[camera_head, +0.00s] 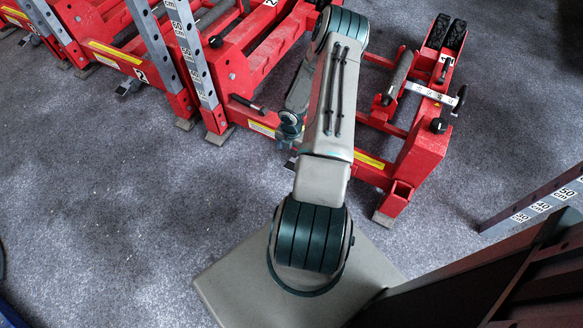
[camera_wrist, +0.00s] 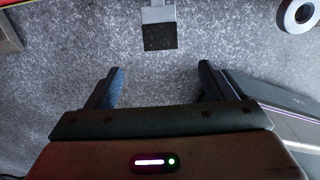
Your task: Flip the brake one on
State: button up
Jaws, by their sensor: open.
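In the head view, a red trolley jack (camera_head: 420,150) with a small "1" label stands to the right of my arm. In the wrist view, a grey flap with a black pad (camera_wrist: 159,32), which looks like a brake pedal, sticks out over the carpet at the top centre. I cannot tell from its angle whether it is on. My gripper (camera_wrist: 160,78) is open, with both fingers apart and only carpet between them. The flap lies ahead of the fingertips, apart from them. In the head view my arm hides most of this area.
More red jacks (camera_head: 100,50) with grey scaled posts stand at the upper left; one bears a "2". A scaled bar (camera_head: 540,205) and a dark panel lie at the lower right. A grey ring (camera_wrist: 299,13) is at the wrist view's top right. Carpet at left is clear.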

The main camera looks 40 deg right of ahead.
notch_tip(320, 180, down, 12)
jog(key=b, duration=0.4)
jog(key=shift+f, duration=0.2)
